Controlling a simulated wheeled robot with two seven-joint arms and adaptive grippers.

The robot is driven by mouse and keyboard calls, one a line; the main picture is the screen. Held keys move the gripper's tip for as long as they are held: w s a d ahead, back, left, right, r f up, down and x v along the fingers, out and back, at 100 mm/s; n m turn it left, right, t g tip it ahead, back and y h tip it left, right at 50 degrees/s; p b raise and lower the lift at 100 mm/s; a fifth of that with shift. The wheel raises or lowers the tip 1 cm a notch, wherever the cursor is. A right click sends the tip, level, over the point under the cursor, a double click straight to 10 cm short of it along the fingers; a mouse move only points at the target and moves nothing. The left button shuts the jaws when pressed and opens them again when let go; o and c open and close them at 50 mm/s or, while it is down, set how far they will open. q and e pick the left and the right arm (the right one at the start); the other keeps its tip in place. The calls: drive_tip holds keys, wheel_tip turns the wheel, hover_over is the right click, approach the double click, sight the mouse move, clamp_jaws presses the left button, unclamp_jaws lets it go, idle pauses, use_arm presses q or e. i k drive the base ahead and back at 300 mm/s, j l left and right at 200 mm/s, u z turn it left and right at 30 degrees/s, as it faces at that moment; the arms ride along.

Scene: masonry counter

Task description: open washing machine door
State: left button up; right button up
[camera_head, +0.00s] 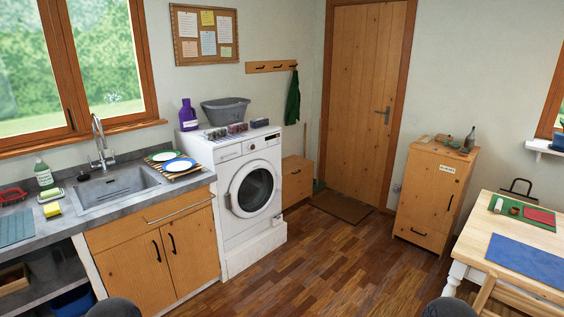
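A white washing machine (227,220) stands on a white plinth against the far wall, just right of the sink counter. Its round door (253,189), with a dark glass and a grey-white rim, appears closed on the front. Neither of my grippers shows in the head view. Two dark rounded shapes at the bottom edge look like parts of my own arms.
A grey basin (225,111), a purple bottle (188,115) and several small boxes sit on the machine. The counter with a sink (118,187) is left. A wooden table (480,229) and a cabinet (432,193) stand right. The wooden floor (315,261) before the machine is clear.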

sight(233, 203)
drive_tip(key=i+l, duration=0.1)
drive_tip(key=i, duration=2.6)
